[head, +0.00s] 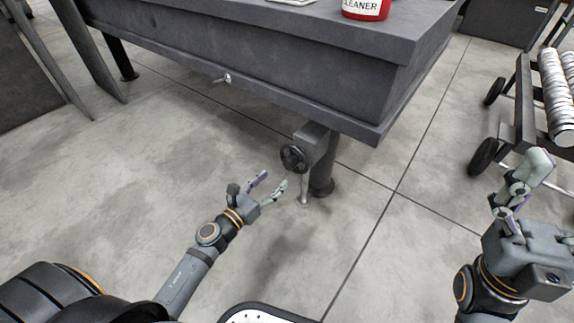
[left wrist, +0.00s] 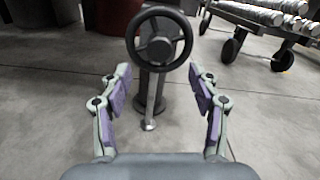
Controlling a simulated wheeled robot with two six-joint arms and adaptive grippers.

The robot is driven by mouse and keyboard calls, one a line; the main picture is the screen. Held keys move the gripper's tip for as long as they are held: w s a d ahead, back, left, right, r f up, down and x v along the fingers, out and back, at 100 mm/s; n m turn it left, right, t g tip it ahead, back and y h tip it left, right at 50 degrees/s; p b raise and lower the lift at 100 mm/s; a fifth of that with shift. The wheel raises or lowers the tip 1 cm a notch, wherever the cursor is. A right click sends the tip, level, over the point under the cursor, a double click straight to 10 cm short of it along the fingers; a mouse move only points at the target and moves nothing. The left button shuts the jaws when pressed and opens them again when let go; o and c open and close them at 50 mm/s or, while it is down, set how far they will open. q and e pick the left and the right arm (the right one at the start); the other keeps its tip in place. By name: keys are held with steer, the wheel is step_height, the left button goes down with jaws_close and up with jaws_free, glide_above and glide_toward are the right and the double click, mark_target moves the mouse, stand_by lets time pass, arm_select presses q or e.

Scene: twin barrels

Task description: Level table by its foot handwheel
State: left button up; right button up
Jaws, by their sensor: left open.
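The dark grey table (head: 290,50) fills the top of the head view. In the left wrist view the handwheel (left wrist: 159,38) stands upright straight ahead, above and beyond the fingertips. My left gripper (head: 271,181) is open and empty, a little below and left of the wheel and apart from it. Its fingers (left wrist: 160,88) spread to both sides in the left wrist view. My right gripper (head: 520,180) is at the right, away from the table, with nothing visible between its fingers.
A wheeled cart (head: 525,110) with white rolls stands at the right. A red cleaner container (head: 366,8) stands on the table. The tiled floor (head: 130,180) at left is clear.

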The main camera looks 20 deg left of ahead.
mark_target(287, 166)
arm_select(q)
steer(key=x, duration=0.7)
steer(key=shift+w+d+f, duration=0.1)
steer(key=shift+w, duration=0.25)
steer(key=shift+c, duration=0.5)
steer(key=c, duration=1.1)
steer(key=shift+p, duration=0.3)
